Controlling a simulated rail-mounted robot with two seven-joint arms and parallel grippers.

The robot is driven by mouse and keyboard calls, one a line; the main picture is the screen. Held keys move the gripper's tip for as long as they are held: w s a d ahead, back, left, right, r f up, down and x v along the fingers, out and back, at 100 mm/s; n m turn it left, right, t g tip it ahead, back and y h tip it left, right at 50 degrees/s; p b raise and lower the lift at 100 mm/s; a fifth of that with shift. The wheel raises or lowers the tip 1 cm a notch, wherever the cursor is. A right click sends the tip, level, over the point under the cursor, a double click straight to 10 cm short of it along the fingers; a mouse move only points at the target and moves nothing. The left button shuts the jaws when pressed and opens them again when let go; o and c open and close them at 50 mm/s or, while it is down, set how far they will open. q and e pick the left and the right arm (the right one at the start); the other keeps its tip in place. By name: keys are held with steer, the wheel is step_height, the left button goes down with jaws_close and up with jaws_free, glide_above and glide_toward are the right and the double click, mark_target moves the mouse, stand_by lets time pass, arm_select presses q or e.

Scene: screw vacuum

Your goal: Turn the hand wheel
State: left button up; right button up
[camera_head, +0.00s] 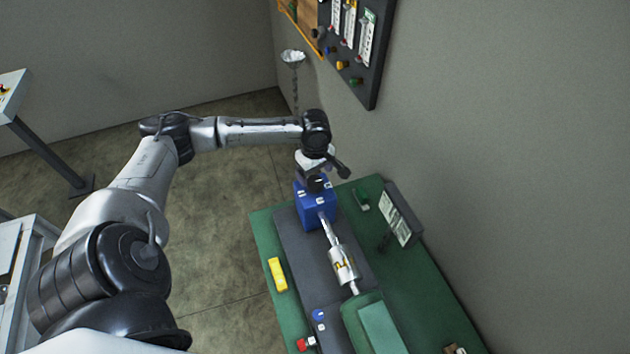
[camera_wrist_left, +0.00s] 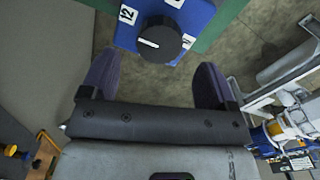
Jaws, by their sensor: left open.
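A blue box (camera_head: 313,207) stands at the far end of the green machine table. A round black hand wheel (camera_head: 315,183) sits on the box under my left gripper. In the left wrist view the hand wheel (camera_wrist_left: 160,42) shows a white line on its face, and the blue box (camera_wrist_left: 195,14) has white number labels, one reading 12. My left gripper (camera_wrist_left: 155,80) is open, its two dark fingers apart and nothing between them. The wheel appears beyond the fingertips, with no clear contact. In the head view the gripper's fingers are hard to make out. My right gripper is in neither view.
A metal shaft with a cylinder (camera_head: 344,264) runs from the box along the green table (camera_head: 425,300). A small panel (camera_head: 402,215) stands at right, a yellow block (camera_head: 278,274) at left. A dark board (camera_head: 372,75) hangs on the wall behind.

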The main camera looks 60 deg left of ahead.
mark_target(315, 182)
arm_select(q)
steer(key=shift+f, duration=2.35)
steer(key=shift+c, duration=0.4)
